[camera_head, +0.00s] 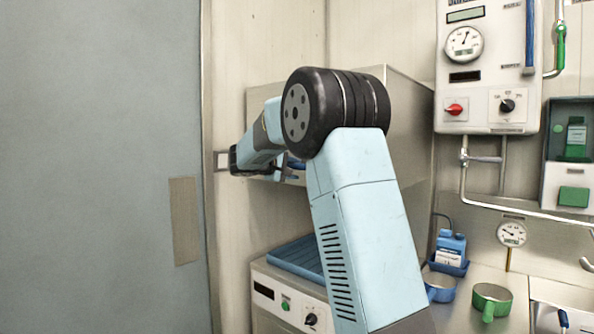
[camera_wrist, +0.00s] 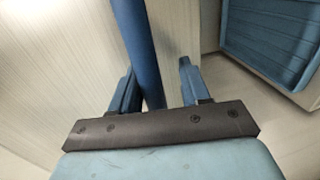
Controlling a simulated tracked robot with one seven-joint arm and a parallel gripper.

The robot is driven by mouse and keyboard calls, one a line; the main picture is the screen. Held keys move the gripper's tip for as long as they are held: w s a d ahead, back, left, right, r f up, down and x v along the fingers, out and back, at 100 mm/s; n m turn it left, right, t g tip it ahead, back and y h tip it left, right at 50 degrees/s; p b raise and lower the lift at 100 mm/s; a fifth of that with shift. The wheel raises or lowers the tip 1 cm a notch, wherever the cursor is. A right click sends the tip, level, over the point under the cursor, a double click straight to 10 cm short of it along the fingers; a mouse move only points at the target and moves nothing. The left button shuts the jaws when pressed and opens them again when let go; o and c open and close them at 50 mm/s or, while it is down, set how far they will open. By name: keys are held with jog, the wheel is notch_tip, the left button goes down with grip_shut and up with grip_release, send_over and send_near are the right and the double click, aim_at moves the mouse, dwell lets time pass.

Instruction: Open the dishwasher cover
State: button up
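The dishwasher's steel cover (camera_head: 408,110) is raised in the head view. There is an open gap between it and the dishwasher base (camera_head: 262,292), and a blue rack (camera_head: 292,256) shows in that gap. The rack also shows at the upper right of the wrist view (camera_wrist: 262,45). In the wrist view, the blue handle bar (camera_wrist: 137,40) runs between the two fingers of my gripper (camera_wrist: 157,78). The fingers stand apart, with a visible gap between the bar and the right finger. In the head view my arm hides much of the cover's front and the fingers.
A grey-blue panel (camera_head: 95,150) fills the left side. A control box (camera_head: 487,70) with a gauge and knobs hangs on the right wall above pipes. A blue bottle (camera_head: 452,245), a blue pan (camera_head: 440,289) and a green pot (camera_head: 492,298) stand on the counter at lower right.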

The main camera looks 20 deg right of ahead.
jog(key=v, duration=1.3)
jog(key=shift+a, duration=0.4)
jog(key=shift+s, duration=0.15)
jog(key=s+d+f+m+g+y, duration=0.1)
jog(key=s+d+f+y, duration=0.25)
jog(key=s, duration=0.75)
jog(key=s+d+f+m+g+y, duration=0.1)
jog(key=s+d+f+g+y, duration=0.2)
jog(key=s, duration=0.8)
jog(key=s+a+f+m+y, duration=0.1)
jog(key=s+a+f+y, duration=0.1)
jog(key=s+f, duration=0.2)
jog(key=s+a+f+m+t+y, duration=0.1)
jog(key=s+a+f+y, duration=0.2)
jog(key=s, duration=0.6)
jog(key=s+a+f+m+t+y, duration=0.1)
jog(key=s+a+f+y, duration=0.1)
jog(key=s+f, duration=0.2)
jog(key=s, duration=0.2)
jog(key=shift+s+a+f, duration=0.2)
jog(key=shift+s+f, duration=0.1)
jog(key=shift+s, duration=0.05)
